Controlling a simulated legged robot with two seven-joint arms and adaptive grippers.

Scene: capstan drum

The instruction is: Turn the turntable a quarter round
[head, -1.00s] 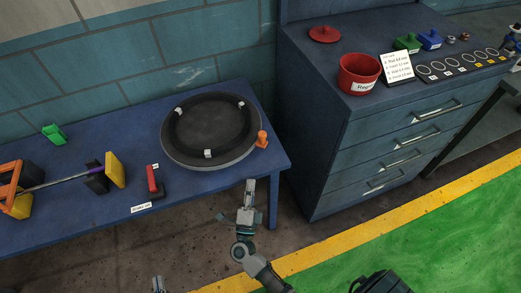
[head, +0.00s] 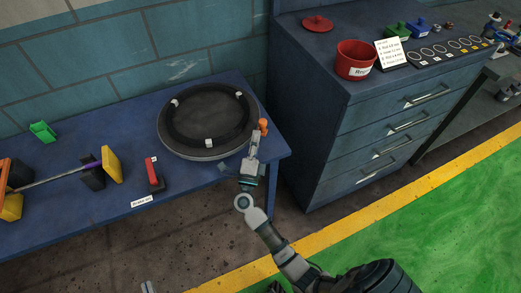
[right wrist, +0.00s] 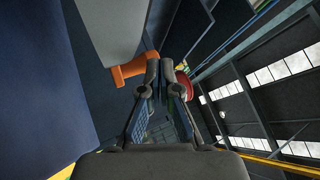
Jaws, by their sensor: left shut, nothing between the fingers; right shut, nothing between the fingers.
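The turntable (head: 172,142) is a round dark disc with a black ring and several small white blocks, on the blue table. An orange peg (head: 263,125) is at its right edge; I cannot tell whether they are joined. My right gripper (head: 255,138) is shut and empty, close beside the peg at the turntable's front right. In the right wrist view the peg (right wrist: 128,68) lies just left of the fingertips, below the turntable's grey side (right wrist: 112,28); contact is unclear. My left gripper (head: 148,287) is shut and empty, barely showing at the bottom edge.
On the table (head: 95,220) stand a red block (head: 152,172), a yellow-ended bar device (head: 110,165) and a green piece (head: 43,131). A blue drawer cabinet (head: 335,140) with a red pot (head: 355,60) stands right, across a gap.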

